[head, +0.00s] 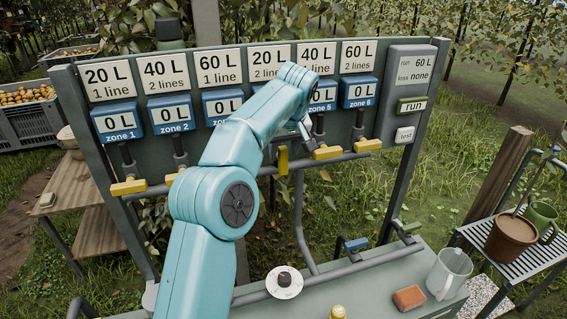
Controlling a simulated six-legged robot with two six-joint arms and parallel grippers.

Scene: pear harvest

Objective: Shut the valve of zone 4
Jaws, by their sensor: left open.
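A panel (400,152) carries a row of zone displays, with yellow valve handles along a grey pipe below. The zone 4 valve handle (282,160) shows just right of my left arm, narrow and upright in the picture, unlike the wide handles of zone 5 (327,153) and zone 6 (367,145). The zone 4 display is mostly hidden by my arm. My left gripper (306,132) is open, in front of the panel, above and slightly right of the zone 4 handle. Whether it touches anything is unclear. My right gripper is out of view.
The zone 1 handle (128,187) lies wide; zone 3's is hidden. A run button (411,106) is at the panel's right. Below, a bench holds a round dial (284,282), a brick-coloured block (409,298) and a clear jug (448,273).

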